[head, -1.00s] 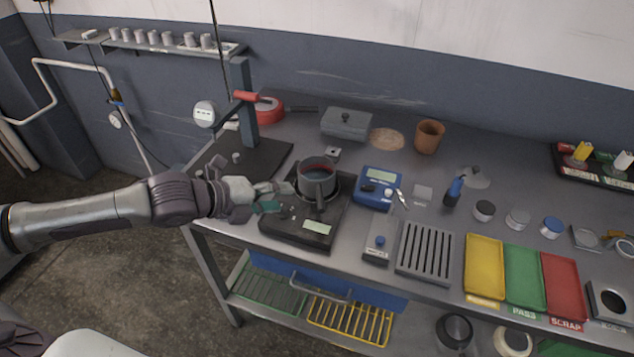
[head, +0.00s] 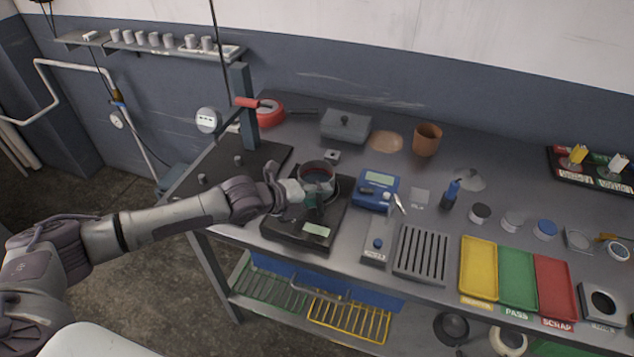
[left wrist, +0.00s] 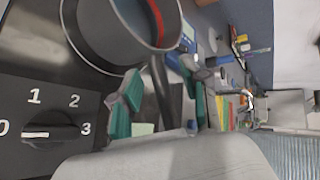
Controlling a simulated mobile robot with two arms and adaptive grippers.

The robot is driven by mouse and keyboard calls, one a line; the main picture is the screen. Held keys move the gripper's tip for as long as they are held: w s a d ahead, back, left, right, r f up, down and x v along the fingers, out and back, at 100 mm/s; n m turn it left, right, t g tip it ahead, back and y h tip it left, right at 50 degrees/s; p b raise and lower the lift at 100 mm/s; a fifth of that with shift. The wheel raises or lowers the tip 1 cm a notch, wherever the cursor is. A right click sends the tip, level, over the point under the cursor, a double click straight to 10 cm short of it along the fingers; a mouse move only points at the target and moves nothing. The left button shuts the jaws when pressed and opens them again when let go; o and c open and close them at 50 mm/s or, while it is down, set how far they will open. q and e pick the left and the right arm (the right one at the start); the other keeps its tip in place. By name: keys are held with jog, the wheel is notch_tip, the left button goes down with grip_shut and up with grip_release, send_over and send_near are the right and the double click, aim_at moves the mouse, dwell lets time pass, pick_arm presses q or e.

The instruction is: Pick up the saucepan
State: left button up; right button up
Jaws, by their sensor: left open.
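The saucepan (head: 317,176) is dark grey with reddish contents or lining and stands on the black hot plate (head: 290,234) at the bench's left part. In the left wrist view the saucepan (left wrist: 125,35) fills the upper left, and its dark handle (left wrist: 162,95) points toward my gripper. My left gripper (head: 312,200) is open at the saucepan's front side. In the left wrist view its green-padded fingers (left wrist: 155,92) lie on either side of the handle, which is between them. I cannot tell whether they touch it. My right gripper is not in view.
A blue meter (head: 377,190) stands close right of the hot plate. A grey lidded box (head: 345,126) and a brown cup (head: 427,139) stand behind. Yellow, green and red trays lie at right.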

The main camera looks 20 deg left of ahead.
pick_arm(q)
jog(key=shift+w+d+f, duration=0.25)
jog(key=shift+w, duration=0.1)
jog(key=shift+s, duration=0.1)
jog(key=shift+c, duration=0.2)
grip_shut()
jog(key=shift+r, duration=0.15)
jog(key=shift+r, duration=0.5)
notch_tip(320, 180, up, 3)
jog(key=shift+a+f+b, duration=0.1)
jog(key=shift+b, duration=0.65)
jog(key=w+d+r+b, duration=0.1)
jog(key=d+r+b, duration=0.2)
jog(key=d+r, duration=0.4)
jog(key=d, duration=0.4)
jog(key=shift+w+d, duration=0.35)
jog(key=shift+w, duration=0.05)
